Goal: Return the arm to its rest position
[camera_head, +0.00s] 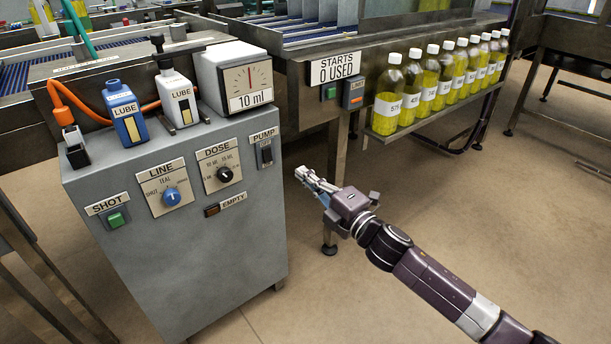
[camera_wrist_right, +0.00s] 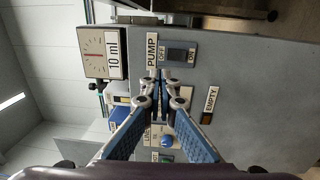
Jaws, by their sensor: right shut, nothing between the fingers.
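My right gripper (camera_head: 318,182) is shut and empty. It hangs in free air to the right of the grey control cabinet, with the arm reaching in from the lower right. In the right wrist view the shut fingers (camera_wrist_right: 159,88) point toward the cabinet's front panel, just below the PUMP switch (camera_wrist_right: 181,54) in the picture. The PUMP switch also shows in the head view (camera_head: 265,153). The fingers appear apart from the panel. My left gripper is not in view.
The grey cabinet (camera_head: 215,270) carries a LINE knob (camera_head: 171,196), a DOSE knob (camera_head: 224,174), a green SHOT button (camera_head: 116,220) and an EMPTY lamp (camera_head: 212,211). A gauge (camera_head: 248,78) and LUBE bottles (camera_head: 124,113) stand on top. Several yellow bottles (camera_head: 388,100) line a shelf. The floor is clear.

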